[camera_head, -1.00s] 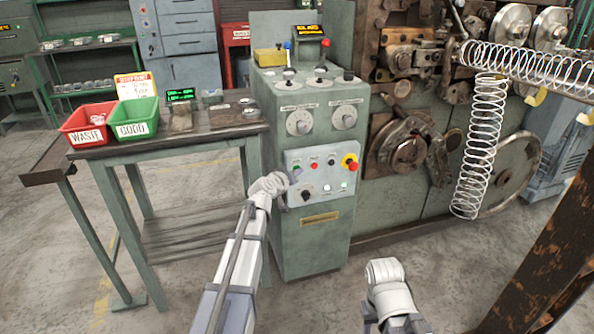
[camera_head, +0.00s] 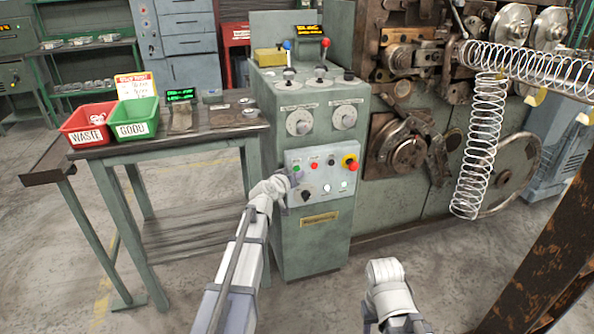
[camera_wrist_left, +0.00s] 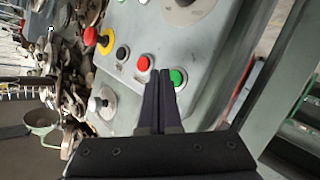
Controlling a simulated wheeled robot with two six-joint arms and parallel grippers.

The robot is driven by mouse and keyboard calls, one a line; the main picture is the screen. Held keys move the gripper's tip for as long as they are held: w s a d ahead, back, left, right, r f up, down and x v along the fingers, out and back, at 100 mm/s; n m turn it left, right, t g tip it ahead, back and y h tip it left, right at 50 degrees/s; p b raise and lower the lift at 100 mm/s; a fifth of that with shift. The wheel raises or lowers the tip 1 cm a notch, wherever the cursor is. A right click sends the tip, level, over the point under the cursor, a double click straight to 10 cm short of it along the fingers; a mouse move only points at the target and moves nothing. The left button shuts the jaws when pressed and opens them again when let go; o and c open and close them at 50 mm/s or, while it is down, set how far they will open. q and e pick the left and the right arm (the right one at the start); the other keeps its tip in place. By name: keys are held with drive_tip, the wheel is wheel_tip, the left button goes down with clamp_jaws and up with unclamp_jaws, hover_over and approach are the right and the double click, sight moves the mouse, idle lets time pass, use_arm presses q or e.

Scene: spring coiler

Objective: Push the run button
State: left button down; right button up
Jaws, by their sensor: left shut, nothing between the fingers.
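The control panel (camera_head: 320,205) is a light grey plate on the front of the green cabinet. The green button (camera_head: 297,168) is at its upper left, with a red button (camera_head: 314,166) to the right. My left gripper (camera_head: 291,180) is shut and empty, close to the panel's left side. In the left wrist view, the shut fingertips (camera_wrist_left: 160,73) lie beside the green button (camera_wrist_left: 178,77), between it and the red button (camera_wrist_left: 144,63). I cannot tell whether they touch the panel. My right gripper (camera_head: 385,270) is low, away from the panel; its fingers cannot be made out.
A table (camera_head: 200,142) with red (camera_head: 88,124) and green (camera_head: 135,118) bins stands left. The coiling machine (camera_head: 400,200) is right. A rusty post (camera_head: 548,250) stands at lower right.

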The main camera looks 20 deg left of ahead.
use_arm(q)
drive_tip(key=s+d, duration=0.1)
drive_tip(key=s, duration=0.1)
drive_tip(key=s+d, duration=0.2)
drive_tip(key=shift+s, duration=0.1)
idle(0.4)
idle(0.5)
